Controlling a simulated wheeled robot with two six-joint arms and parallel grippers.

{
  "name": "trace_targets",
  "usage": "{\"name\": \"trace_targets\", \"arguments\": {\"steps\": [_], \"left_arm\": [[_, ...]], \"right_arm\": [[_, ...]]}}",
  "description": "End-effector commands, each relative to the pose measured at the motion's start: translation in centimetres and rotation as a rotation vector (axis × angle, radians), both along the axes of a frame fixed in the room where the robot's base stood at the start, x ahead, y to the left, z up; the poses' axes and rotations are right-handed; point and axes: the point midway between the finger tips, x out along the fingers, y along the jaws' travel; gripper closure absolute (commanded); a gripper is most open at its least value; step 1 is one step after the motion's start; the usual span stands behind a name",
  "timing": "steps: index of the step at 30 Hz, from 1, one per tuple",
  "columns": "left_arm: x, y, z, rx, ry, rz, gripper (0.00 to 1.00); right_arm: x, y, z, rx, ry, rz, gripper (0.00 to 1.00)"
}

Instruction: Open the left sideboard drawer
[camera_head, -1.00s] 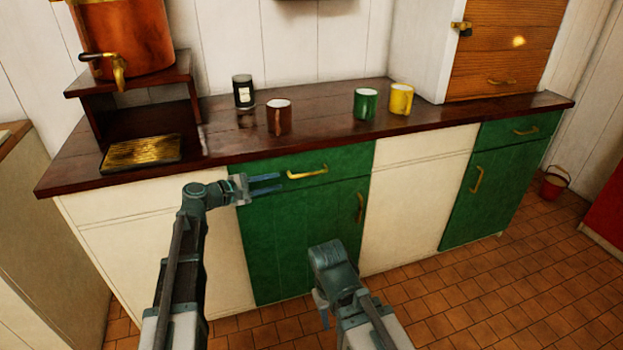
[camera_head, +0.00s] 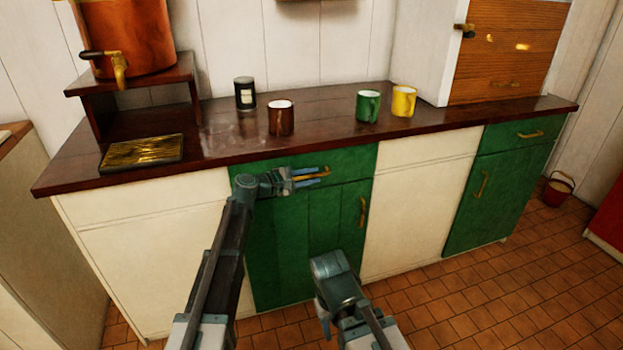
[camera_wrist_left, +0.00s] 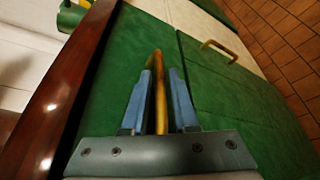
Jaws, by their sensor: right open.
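The left sideboard drawer (camera_head: 352,162) has a green front and is shut under the dark wooden top. Its brass handle (camera_head: 325,173) is partly hidden by my left gripper (camera_head: 305,180). In the left wrist view the handle (camera_wrist_left: 159,90) runs between the two blue fingers of my left gripper (camera_wrist_left: 160,98). A narrow gap shows on each side of the handle, so the fingers are open around it. My right gripper (camera_head: 323,308) hangs low in front of the green cupboard door, away from the drawer, and is open; its fingers are mostly hidden.
On the worktop (camera_head: 330,128) stand a brown mug (camera_head: 281,120), a dark jar (camera_head: 245,95), a green mug (camera_head: 368,108) and a yellow mug (camera_head: 403,102). A green cupboard door (camera_head: 335,225) is below the drawer. The tiled floor (camera_head: 480,300) in front is clear at right.

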Motion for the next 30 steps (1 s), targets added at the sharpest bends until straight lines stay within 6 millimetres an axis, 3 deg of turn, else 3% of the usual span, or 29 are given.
{"name": "trace_targets", "arguments": {"steps": [10, 14, 15, 30], "left_arm": [[0.13, -0.22, -0.05, 0.000, 0.000, 0.000, 0.75], [0.12, -0.21, -0.05, 0.000, 0.000, 0.000, 0.98], [0.13, -0.21, -0.05, 0.000, 0.000, 0.000, 1.00], [0.12, -0.18, -0.07, 0.001, 0.001, 0.000, 1.00]], "right_arm": [[0.00, 0.00, -0.04, 0.000, 0.000, 0.000, 0.54], [0.00, 0.00, -0.04, 0.000, 0.000, 0.000, 0.54], [0.00, 0.00, -0.04, 0.000, 0.000, 0.000, 0.54], [0.00, -0.01, -0.05, 0.000, 0.000, 0.000, 0.54]]}}
